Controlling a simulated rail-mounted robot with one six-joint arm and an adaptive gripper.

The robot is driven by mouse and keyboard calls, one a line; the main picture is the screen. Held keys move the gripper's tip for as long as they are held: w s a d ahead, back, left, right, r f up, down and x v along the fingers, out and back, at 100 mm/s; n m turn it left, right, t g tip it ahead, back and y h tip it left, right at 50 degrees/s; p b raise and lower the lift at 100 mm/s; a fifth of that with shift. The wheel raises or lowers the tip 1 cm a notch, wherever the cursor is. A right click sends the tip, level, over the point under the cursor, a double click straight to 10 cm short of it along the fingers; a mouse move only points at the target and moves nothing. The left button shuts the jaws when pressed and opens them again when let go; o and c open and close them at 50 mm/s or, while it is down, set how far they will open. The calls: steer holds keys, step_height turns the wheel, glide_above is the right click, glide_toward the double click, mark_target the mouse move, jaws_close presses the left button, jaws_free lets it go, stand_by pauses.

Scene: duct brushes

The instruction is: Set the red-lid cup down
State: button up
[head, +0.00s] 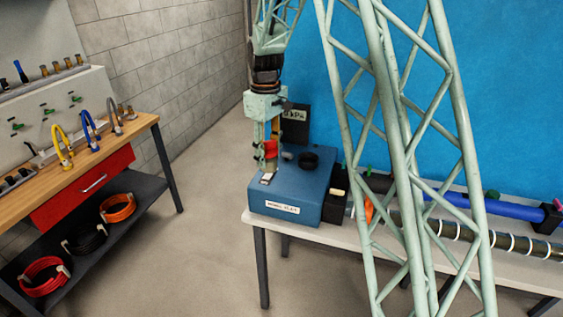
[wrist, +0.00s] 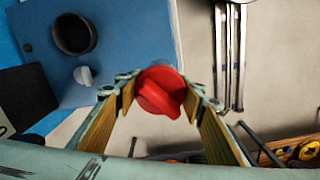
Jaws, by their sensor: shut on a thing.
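The red-lid cup shows mainly as its red lid (head: 270,149), with a raised ridge across the top in the wrist view (wrist: 162,92). My gripper (head: 269,166) points down at the front left of the blue box (head: 287,190) and is shut on the cup. In the wrist view both fingers of my gripper (wrist: 163,84) flank the lid, left and right. The cup's body is mostly hidden by the fingers and lid. I cannot tell whether its base touches the box. A black round cup-like port (head: 308,160) stands on the box to the right.
A dark display panel (head: 295,124) stands behind the box. The box rests on a pale table (head: 390,237) with pipes at the right. A small pale knob (wrist: 83,75) is near the port. A wooden workbench (head: 82,165) with hoses stands left, across open floor.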

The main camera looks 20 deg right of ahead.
steer(key=shift+w+a+r+m+b, duration=0.15)
steer(key=shift+w+a+m+b, duration=0.15)
steer(key=shift+a+m, duration=0.45)
steer(key=shift+w+a+r+m+b, duration=0.15)
steer(key=shift+w+a+m+b, duration=0.2)
steer(key=shift+a, duration=0.7)
steer(key=shift+w+a+r+m+b, duration=0.15)
steer(key=shift+w+a+m+b, duration=0.25)
steer(key=shift+a, duration=0.5)
steer(key=shift+s, duration=0.15)
